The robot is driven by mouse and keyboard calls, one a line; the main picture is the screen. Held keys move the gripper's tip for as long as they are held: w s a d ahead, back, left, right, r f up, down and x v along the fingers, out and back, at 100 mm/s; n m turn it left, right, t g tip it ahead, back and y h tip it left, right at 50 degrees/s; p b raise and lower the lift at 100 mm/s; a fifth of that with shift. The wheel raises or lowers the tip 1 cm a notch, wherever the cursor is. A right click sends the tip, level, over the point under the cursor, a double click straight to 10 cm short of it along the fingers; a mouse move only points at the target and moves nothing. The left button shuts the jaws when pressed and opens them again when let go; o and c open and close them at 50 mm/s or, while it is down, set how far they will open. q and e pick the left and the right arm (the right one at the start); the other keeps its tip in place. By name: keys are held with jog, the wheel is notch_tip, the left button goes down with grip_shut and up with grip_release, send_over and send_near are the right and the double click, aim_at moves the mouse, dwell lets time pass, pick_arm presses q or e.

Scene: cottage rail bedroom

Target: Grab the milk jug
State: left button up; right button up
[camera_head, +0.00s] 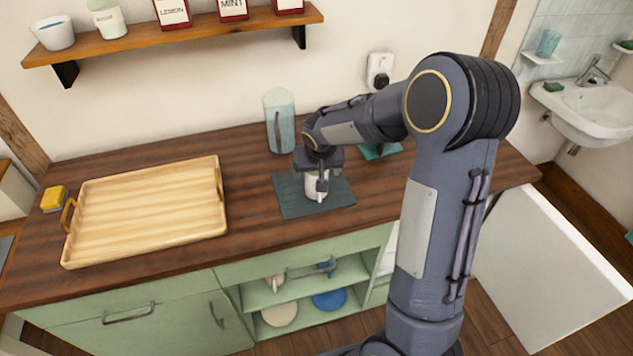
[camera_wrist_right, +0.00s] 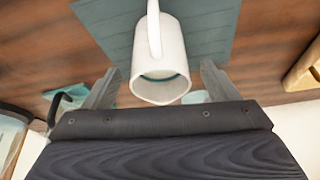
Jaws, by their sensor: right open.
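The white milk jug (camera_head: 312,187) stands on a dark slate-coloured mat (camera_head: 290,200) on the wooden counter. In the right wrist view the jug (camera_wrist_right: 165,65) shows from above, with its handle at the top and a teal line inside. My right gripper (camera_head: 322,180) is over the jug in the head view, partly hiding it. In the right wrist view my right gripper (camera_wrist_right: 160,85) is open, with one finger on each side of the jug and gaps visible between them. The left gripper is not in view.
A pale blue pitcher (camera_head: 280,122) stands behind the mat. A teal item (camera_head: 382,151) lies behind my right arm. A wooden tray (camera_head: 150,210) and a yellow sponge (camera_head: 54,198) are at left. A shelf (camera_head: 180,42) with containers hangs above. Bare counter separates tray and mat.

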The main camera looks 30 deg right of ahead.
jog(key=x, duration=0.3)
jog(key=shift+f, duration=0.15)
jog(key=shift+c, duration=0.2)
jog(key=c, duration=1.2)
jog(key=shift+c, duration=0.2)
jog(key=shift+r, duration=0.3)
